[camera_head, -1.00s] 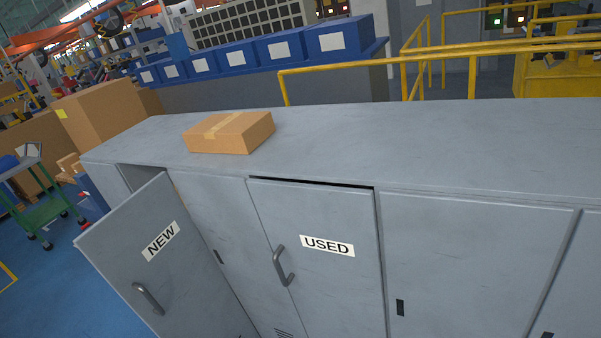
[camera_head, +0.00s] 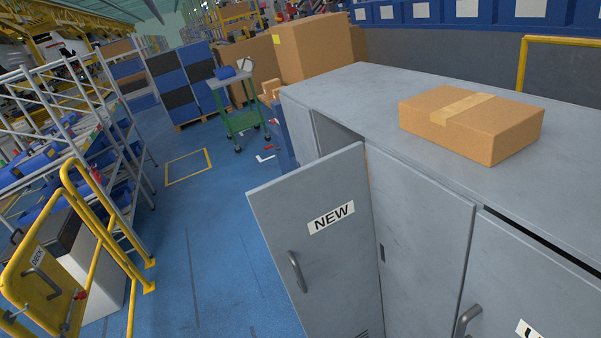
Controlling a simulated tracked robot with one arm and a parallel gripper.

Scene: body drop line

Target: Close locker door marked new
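The locker door marked NEW (camera_head: 318,255) is grey and stands open, swung out from the left part of the grey locker row (camera_head: 345,95). Its white label (camera_head: 331,217) faces me, and a dark bar handle (camera_head: 297,271) sits below it at the left. A dark gap shows behind the door's top edge; the locker's inside is mostly hidden. The neighbouring door (camera_head: 525,280), with a partly cut-off white label and a handle, stands at the lower right with a dark gap along its top. My gripper is not in view.
A taped cardboard box (camera_head: 470,124) lies on the locker top. Blue floor (camera_head: 215,230) is open left of the door. A yellow railing with a gate (camera_head: 45,280) stands at the lower left, beside a shelf rack (camera_head: 75,140). A green cart (camera_head: 238,110) stands farther back.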

